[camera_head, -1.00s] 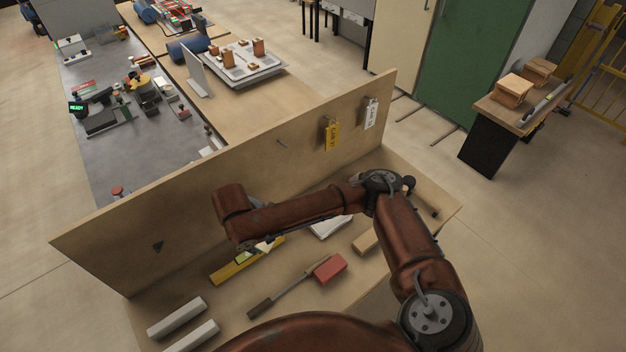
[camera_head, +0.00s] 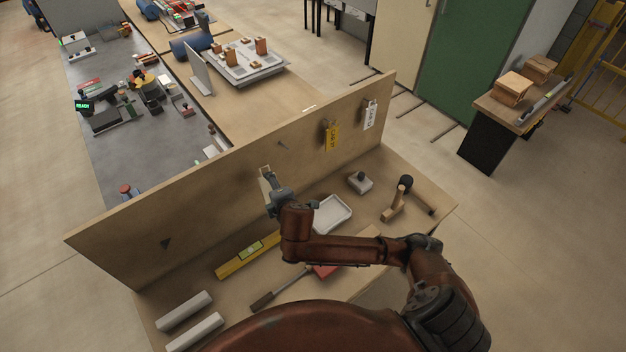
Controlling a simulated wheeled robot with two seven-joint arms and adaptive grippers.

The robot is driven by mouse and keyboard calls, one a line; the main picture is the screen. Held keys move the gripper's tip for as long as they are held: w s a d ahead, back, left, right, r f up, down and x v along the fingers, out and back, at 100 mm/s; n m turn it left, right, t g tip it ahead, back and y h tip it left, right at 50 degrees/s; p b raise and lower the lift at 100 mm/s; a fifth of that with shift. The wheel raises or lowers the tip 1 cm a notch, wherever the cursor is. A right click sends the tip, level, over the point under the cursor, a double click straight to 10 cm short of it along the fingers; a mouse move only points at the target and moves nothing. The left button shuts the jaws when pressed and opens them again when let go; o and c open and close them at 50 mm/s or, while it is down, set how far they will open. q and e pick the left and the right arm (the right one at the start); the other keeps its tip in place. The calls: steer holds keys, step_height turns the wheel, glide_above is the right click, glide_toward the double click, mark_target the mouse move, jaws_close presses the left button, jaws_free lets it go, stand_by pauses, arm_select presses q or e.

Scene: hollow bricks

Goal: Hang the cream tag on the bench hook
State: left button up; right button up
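My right gripper (camera_head: 269,190) is in front of the upright wooden board (camera_head: 215,185), its fingers pointing up and towards it. It appears shut on a small cream tag (camera_head: 265,174), which stands up from the fingertips close to the board; the fingers partly hide it. A small bare hook (camera_head: 283,145) sticks out of the board, above and to the right of the tag, apart from it. A yellow tag (camera_head: 332,138) and a white tag (camera_head: 370,116) hang on the board further right. My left gripper is not in view.
The bench below holds a yellow level (camera_head: 232,264), a white tray (camera_head: 333,214), a small grey block with a dark knob (camera_head: 360,183), a wooden mallet-like tool (camera_head: 395,206) and pale bars (camera_head: 185,310). A dark triangular piece (camera_head: 165,243) sits on the board's left.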

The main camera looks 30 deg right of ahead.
steer(key=shift+d+n+t+y, duration=0.4)
steer(key=shift+d, duration=0.6)
jaws_close()
steer(key=s+d+r+n+t+y+p, duration=0.2)
steer(key=s+d+t+p, duration=0.15)
steer(key=d, duration=0.65)
steer(key=b+x, duration=0.4)
steer(key=x, duration=0.5)
steer(key=shift+w, duration=0.4)
